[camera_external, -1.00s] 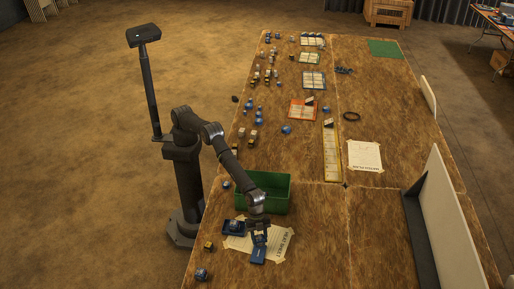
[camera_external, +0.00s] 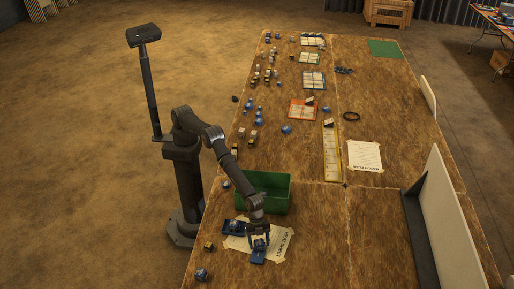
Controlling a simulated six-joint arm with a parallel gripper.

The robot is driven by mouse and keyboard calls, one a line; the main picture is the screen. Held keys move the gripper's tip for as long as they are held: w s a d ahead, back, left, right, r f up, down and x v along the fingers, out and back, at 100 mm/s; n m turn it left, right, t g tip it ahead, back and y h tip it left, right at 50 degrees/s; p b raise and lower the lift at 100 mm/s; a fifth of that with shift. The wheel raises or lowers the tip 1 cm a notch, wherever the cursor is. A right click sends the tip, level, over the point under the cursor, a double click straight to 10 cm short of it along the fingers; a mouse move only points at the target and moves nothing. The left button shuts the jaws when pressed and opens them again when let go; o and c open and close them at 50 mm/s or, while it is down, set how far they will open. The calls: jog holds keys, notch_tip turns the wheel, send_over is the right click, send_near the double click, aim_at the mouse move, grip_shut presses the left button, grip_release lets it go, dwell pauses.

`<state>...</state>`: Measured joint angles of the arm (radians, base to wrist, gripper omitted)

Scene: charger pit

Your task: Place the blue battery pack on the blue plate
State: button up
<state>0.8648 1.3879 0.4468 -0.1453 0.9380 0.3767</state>
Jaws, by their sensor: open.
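The blue plate (camera_external: 257,258) lies on the white paper sheet at the near part of the table. A small blue item with a pale part, seemingly the blue battery pack (camera_external: 260,244), appears to sit on the plate's far end. My gripper (camera_external: 259,238) is open, pointing down right over or around this item. Its fingers partly hide the item, and I cannot tell whether they touch it.
A second blue tray (camera_external: 228,232) with a small item on it sits just left of my gripper. A green bin (camera_external: 281,194) stands behind. A small yellow-black block (camera_external: 208,246) and a blue piece (camera_external: 201,274) lie near the left edge. The table right of the paper is clear.

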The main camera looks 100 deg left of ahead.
aim_at(260, 244)
jog(key=v, duration=1.2)
jog(key=shift+r, duration=0.1)
jog(key=x, duration=1.2)
jog(key=shift+f, duration=0.3)
notch_tip(260, 244, up, 3)
jog(key=shift+f, duration=0.1)
jog(key=shift+r, duration=0.45)
